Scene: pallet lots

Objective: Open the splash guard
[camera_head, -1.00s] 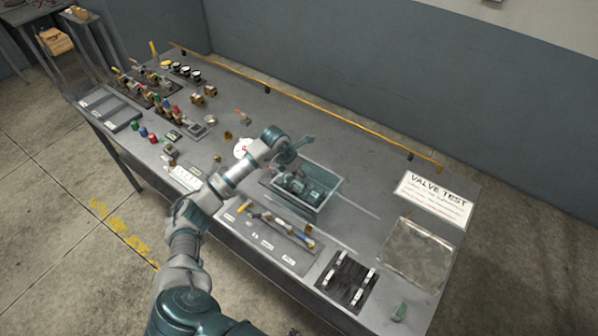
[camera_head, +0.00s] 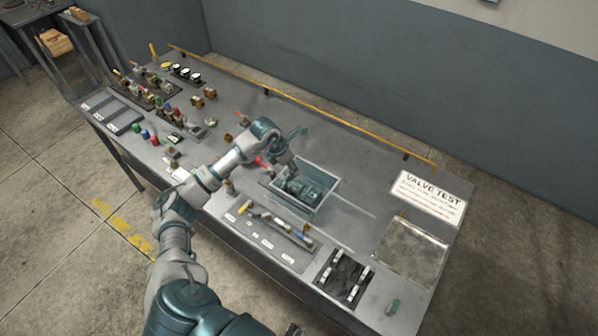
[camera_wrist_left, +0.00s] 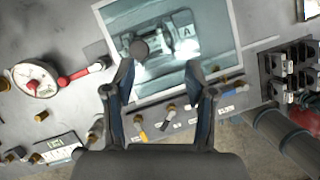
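The splash guard (camera_head: 322,192) looks like a clear box-shaped cover with a pale frame, around teal fittings at the middle of the bench. In the left wrist view its framed clear panel (camera_wrist_left: 215,45) fills the top middle. A dark round knob (camera_wrist_left: 139,50) shows at the panel's left part, close to my left fingertip. My left gripper (camera_wrist_left: 160,72) is open, with nothing seen between its fingers. In the head view the left gripper (camera_head: 288,158) hangs over the guard's back left side; contact cannot be told. My right gripper is not recognisable in view.
The bench holds a white dial (camera_wrist_left: 36,79) with a red-handled valve (camera_wrist_left: 85,74) left of the guard. A yellow rail (camera_head: 300,105) runs behind.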

